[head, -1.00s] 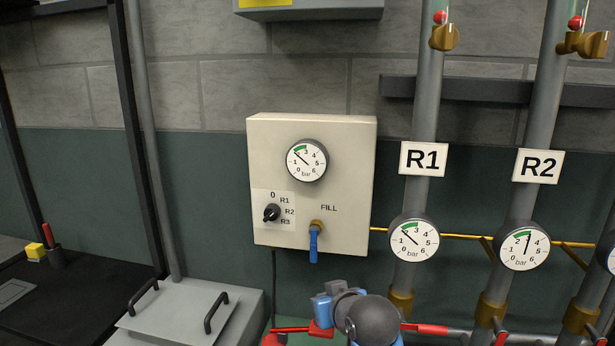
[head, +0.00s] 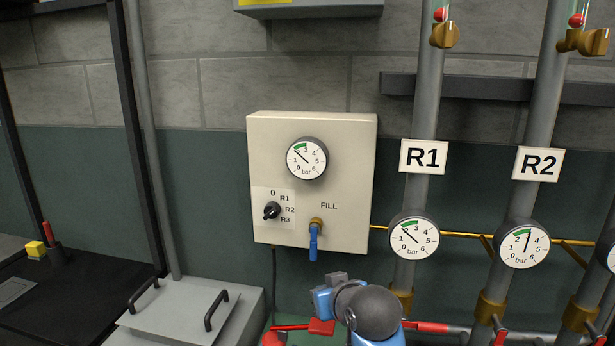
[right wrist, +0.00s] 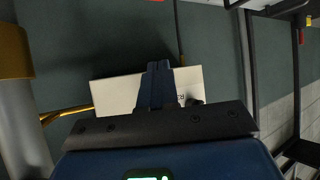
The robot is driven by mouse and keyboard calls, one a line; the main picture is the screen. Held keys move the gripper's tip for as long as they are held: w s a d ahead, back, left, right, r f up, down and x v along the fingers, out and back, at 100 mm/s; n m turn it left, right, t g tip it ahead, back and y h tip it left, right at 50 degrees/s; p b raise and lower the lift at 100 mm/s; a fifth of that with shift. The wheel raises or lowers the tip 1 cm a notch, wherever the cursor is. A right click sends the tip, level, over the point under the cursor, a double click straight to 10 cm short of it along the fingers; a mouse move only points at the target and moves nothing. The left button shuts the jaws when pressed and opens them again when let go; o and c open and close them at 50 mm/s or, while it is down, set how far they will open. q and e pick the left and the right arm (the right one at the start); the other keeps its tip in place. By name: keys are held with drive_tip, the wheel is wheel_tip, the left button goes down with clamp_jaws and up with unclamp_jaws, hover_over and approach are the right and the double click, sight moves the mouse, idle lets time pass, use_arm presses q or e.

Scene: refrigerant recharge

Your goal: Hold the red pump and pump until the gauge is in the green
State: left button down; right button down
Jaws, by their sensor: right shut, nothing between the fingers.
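Red parts (head: 320,327) that may belong to the pump show low in the head view, beside my right arm. The pump's body is hidden or out of frame. The cream panel (head: 269,220) carries a gauge (head: 307,158) with its needle at upper left, short of the green arc. The R1 gauge (head: 414,237) also reads below its green arc. The R2 gauge (head: 522,246) has its needle nearly upright, at the green arc's right end. My right gripper (right wrist: 157,68) is shut and empty, in front of the panel (right wrist: 115,95) in the right wrist view. My left gripper is not in view.
A dark selector knob (head: 271,211) and blue FILL valve handle (head: 314,243) stick out of the panel. Vertical grey pipes (head: 425,100) stand at right. A lidded box with handles (head: 180,318) and a black bench (head: 80,300) are at lower left.

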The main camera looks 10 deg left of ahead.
sight(323, 328)
drive_tip(key=shift+f, duration=3.05)
drive_tip(key=shift+f, duration=0.1)
drive_tip(key=shift+f, duration=2)
drive_tip(key=shift+a+r, duration=0.15)
drive_tip(key=shift+r, duration=4.3)
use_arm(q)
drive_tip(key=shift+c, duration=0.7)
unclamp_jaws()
